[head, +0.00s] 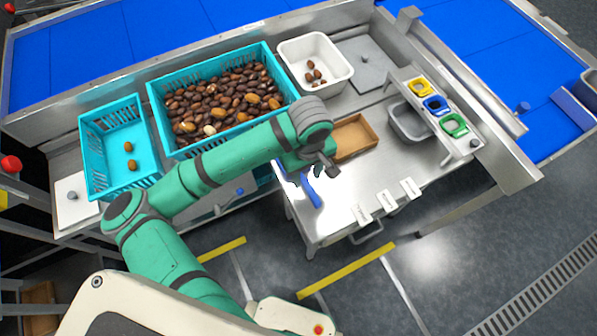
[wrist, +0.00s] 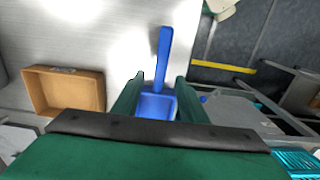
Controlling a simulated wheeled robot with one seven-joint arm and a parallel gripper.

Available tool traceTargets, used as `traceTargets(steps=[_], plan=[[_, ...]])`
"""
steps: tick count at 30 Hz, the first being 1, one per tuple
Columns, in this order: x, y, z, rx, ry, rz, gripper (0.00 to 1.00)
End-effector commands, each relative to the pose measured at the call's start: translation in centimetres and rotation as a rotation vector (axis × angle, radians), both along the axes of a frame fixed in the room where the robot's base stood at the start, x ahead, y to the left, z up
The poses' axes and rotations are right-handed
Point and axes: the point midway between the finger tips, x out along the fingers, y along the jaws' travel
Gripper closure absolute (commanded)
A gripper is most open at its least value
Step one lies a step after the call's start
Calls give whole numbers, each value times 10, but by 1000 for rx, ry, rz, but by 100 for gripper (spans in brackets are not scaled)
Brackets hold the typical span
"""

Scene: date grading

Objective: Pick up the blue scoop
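The blue scoop (wrist: 163,48) lies on the bright metal table in the wrist view, its handle pointing away from my gripper and its pan (wrist: 156,104) showing between the fingers. In the head view the scoop's handle (head: 313,192) shows near the table's front left corner, with the rest partly hidden by my arm and glare. My gripper (wrist: 160,78) is open, with one finger on each side of the scoop. I cannot tell whether either finger touches it or how high the gripper is above the table.
A brown tray (head: 370,137) sits beside the gripper, also visible in the wrist view (wrist: 36,98). A teal crate of dates (head: 274,62), a smaller teal crate (head: 91,130) and a white bin (head: 288,50) stand behind. Yellow, blue and green holders (head: 435,104) are at right.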

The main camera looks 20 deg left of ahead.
Motion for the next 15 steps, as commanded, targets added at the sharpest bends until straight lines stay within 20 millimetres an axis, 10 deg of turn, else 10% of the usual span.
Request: traceTargets(steps=[15], plan=[[-3,-2,-52,1,-1,1,61]])
